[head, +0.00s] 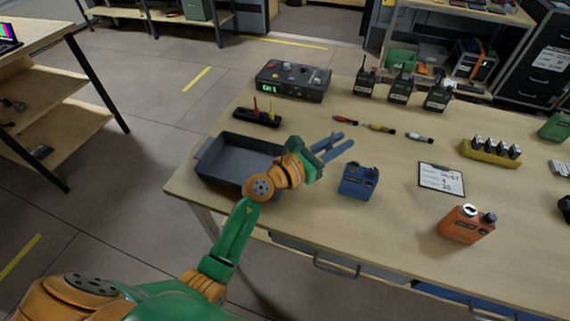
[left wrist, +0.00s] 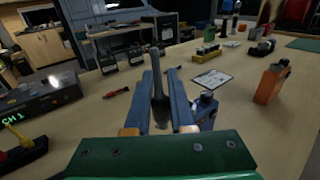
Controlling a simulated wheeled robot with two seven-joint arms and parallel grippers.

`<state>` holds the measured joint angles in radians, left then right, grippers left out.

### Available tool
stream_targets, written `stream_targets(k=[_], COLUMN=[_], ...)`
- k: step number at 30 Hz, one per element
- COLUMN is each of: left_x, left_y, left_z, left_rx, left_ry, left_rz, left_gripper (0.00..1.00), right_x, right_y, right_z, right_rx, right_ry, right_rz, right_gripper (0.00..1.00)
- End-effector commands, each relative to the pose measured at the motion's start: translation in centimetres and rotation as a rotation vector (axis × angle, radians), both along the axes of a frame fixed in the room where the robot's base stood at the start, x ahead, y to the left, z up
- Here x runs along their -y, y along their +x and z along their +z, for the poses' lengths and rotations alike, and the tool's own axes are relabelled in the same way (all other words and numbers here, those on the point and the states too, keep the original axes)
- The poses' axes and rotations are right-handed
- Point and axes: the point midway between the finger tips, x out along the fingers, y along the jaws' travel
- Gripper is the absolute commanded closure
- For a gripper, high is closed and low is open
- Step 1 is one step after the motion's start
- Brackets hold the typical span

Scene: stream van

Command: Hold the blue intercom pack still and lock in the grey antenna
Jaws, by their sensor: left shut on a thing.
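The blue intercom pack (head: 358,181) stands on the table near its front edge. My left gripper (head: 337,146) is above the table, up and to the left of the pack in the head view. In the left wrist view its blue fingers are shut on the grey antenna (left wrist: 157,82), which points away from the gripper. The antenna is hard to make out in the head view. The pack shows partly behind the right finger in the left wrist view (left wrist: 208,108); I see no clear contact with the antenna. My right gripper is not in view.
A grey tray (head: 210,165) lies left of the pack. An orange pack (head: 467,226) and a clipboard (head: 441,179) are to the right. A black holder (head: 246,117), a control box (head: 292,80) and several radios (head: 400,88) stand behind. The table around the blue pack is clear.

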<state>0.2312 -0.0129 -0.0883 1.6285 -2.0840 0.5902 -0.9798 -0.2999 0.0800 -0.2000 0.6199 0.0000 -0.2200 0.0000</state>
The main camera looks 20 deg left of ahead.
Motion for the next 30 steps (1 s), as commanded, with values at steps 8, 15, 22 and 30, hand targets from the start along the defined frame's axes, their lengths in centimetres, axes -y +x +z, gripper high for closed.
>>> stream_targets(k=[8,15,22,30], left_x=[6.3,6.5,6.5,6.5], left_y=[2.6,2.6,2.7,2.7], left_z=[4.7,4.8,3.9,0.4], left_rx=[0.002,-0.001,-0.002,-0.002], left_ry=[-0.001,0.002,0.006,0.008], left_rz=[-0.016,-0.015,-0.019,-0.018], left_gripper=[1.0,1.0,1.0,1.0], right_x=[0.0,0.0,0.0,0.0], right_y=[0.0,0.0,0.0,0.0], right_z=[0.0,0.0,0.0,0.0], right_rx=[0.0,0.0,0.0,0.0], right_ry=[0.0,0.0,0.0,0.0], right_rz=[0.0,0.0,0.0,0.0], right_gripper=[0.31,0.31,0.31,0.31])
